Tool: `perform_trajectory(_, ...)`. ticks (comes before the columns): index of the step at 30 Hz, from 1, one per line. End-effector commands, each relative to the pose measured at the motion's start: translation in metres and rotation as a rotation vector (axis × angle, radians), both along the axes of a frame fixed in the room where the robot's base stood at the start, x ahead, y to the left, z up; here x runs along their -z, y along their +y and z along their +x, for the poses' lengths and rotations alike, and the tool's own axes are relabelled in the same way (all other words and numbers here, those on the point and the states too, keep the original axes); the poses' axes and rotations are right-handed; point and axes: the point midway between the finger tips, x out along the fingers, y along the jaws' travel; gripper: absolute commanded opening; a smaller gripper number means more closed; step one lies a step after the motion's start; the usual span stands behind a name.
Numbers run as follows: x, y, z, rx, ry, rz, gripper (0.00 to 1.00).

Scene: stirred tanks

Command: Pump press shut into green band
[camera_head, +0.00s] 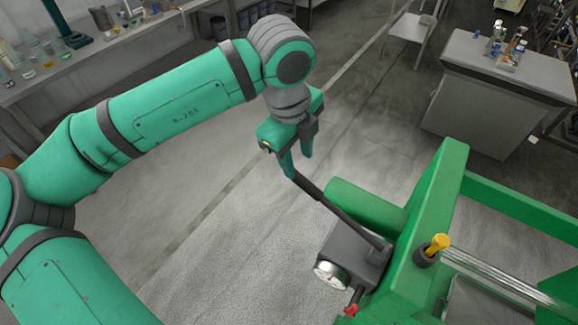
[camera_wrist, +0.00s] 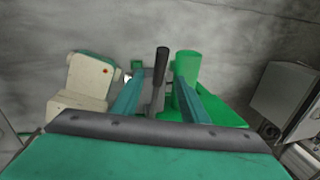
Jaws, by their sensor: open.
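The green press (camera_head: 440,190) stands at the lower right of the head view. A dark pump block (camera_head: 355,252) is mounted on its side, with a round white gauge (camera_head: 331,275) and a red knob (camera_head: 350,310). The gauge's needle and any green band are too small to read. A black pump lever (camera_head: 335,205) slants up and left from the block. My gripper (camera_head: 298,168) is open at the lever's upper end. In the wrist view, the lever (camera_wrist: 161,68) appears between my two open fingers; I cannot tell whether they touch it.
A yellow-topped knob (camera_head: 439,243) stands on the press beside bright metal rods (camera_head: 490,268). The floor left of the press is clear.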

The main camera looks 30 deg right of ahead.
Motion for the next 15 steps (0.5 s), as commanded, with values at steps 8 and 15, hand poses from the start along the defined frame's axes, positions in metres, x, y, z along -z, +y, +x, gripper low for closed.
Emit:
perform_trajectory(8,0.024,-0.003,0.001,0.0,0.002,0.005,0.4)
perform_trajectory(15,0.066,-0.01,0.003,-0.001,0.0,0.004,0.4)
